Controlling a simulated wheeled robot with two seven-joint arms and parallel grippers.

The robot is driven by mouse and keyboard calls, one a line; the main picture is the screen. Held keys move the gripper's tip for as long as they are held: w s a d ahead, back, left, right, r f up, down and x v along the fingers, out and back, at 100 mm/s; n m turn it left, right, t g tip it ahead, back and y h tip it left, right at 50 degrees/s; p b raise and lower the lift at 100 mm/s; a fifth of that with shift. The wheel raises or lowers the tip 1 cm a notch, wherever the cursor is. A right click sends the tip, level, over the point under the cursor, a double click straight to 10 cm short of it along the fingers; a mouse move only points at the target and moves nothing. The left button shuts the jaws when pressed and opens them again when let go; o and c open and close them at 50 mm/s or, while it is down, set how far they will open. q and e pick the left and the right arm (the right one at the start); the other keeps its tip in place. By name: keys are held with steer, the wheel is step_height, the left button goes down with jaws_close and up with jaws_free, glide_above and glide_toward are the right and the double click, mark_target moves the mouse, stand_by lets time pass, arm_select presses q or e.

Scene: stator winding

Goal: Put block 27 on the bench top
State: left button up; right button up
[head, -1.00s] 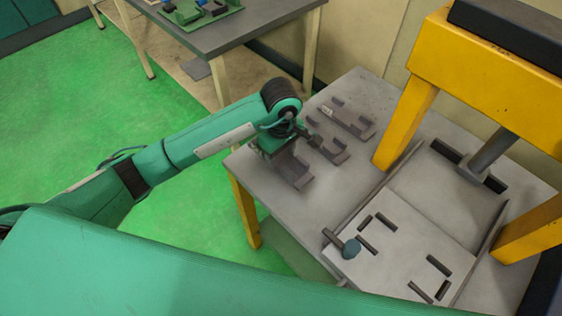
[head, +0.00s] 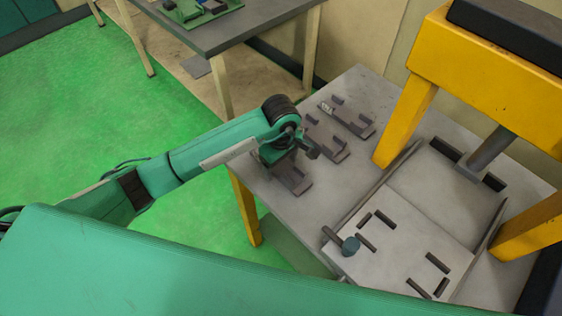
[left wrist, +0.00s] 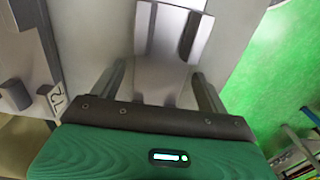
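A grey block (head: 293,176) with raised lugs lies flat at the bench top's near left edge, partly hidden under my left gripper (head: 285,152). In the left wrist view this block (left wrist: 170,50) extends between and beyond the two fingers of the left gripper (left wrist: 161,84). The fingers stand apart, with a visible gap beside the block on the left. I cannot read a number on this block. The bench top (head: 300,212) is grey. My right gripper is not in view.
Two similar blocks lie farther back, a middle one (head: 328,144) and a labelled rear one (head: 347,117). Another table (head: 235,35) stands behind.

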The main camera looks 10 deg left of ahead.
mark_target(281, 166)
arm_select(q)
steer(key=shift+r, duration=0.2)
steer(key=shift+w+r, duration=0.1)
steer(key=shift+r, duration=0.25)
step_height(281, 166, up, 11)
steer(key=b, duration=0.2)
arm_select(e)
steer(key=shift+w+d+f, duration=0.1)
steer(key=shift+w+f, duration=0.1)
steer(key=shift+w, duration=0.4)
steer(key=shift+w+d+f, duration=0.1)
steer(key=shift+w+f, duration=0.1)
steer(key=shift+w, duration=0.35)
arm_select(q)
steer(key=shift+r, duration=0.1)
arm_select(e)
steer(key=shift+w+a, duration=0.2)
